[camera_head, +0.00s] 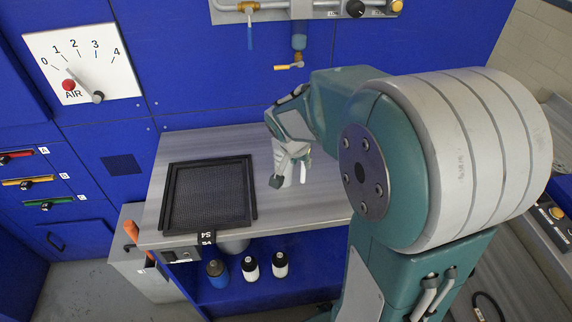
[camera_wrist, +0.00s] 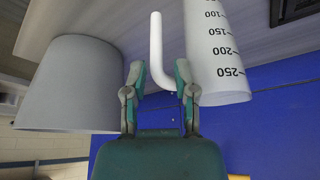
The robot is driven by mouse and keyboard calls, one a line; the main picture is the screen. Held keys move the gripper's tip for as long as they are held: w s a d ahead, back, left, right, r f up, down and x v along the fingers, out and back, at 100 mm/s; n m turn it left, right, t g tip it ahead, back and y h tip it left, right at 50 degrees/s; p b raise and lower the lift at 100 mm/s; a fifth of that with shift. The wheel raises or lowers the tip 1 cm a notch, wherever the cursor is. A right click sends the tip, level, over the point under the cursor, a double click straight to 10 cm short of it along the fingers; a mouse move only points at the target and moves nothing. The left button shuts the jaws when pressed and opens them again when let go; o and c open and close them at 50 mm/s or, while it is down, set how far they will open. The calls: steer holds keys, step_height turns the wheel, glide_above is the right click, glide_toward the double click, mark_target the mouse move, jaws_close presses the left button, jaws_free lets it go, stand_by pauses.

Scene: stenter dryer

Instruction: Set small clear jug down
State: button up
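The small clear jug (camera_head: 287,170) shows pale near the middle of the grey table in the head view, partly hidden by my gripper. In the wrist view the jug (camera_wrist: 218,55) carries black marks up to 250, with its wide end towards the picture's bottom. A white bent handle (camera_wrist: 157,50) lies between the fingers of my gripper (camera_wrist: 160,72). The fingers stand apart, with a gap visible on both sides of the handle. My gripper (camera_head: 290,172) is over the table, right of the black tray. The jug's base is out of the wrist view, so its contact with the table cannot be told.
A large grey tapered vessel (camera_wrist: 75,85) stands close on the other side of the handle. A black mesh tray (camera_head: 251,190) lies on the table (camera_head: 322,195). Several bottles (camera_head: 250,268) stand on the blue shelf below. Blue panels (camera_head: 200,60) rise behind.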

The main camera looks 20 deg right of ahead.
mark_target(302, 167)
steer(key=x, duration=0.5)
steer(key=shift+s+f, duration=0.2)
steer(key=shift+c, duration=0.3)
jaws_close()
steer(key=shift+r, duration=0.1)
